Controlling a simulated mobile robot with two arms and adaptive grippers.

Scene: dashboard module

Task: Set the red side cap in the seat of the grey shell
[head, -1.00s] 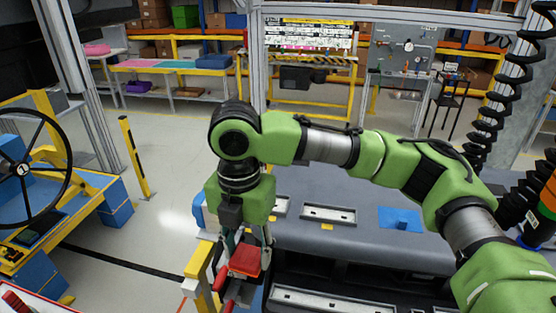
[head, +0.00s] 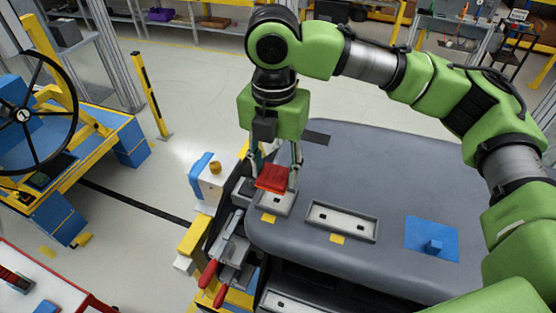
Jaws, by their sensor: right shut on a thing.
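The red side cap (head: 271,178) is between the fingers of my right gripper (head: 273,170), which is shut on it. It is at the left end of the grey shell (head: 370,165), over or at the small light-grey recessed seat (head: 276,203). The cap covers the seat's far part; I cannot tell whether they touch. My left gripper is not in view.
A longer grey recessed tray (head: 342,221) and a blue pad with a small block (head: 432,240) lie to the right on the shell. Red-handled clamps (head: 209,273) stand at the shell's left front. A yellow post and white box (head: 206,184) stand left of the shell.

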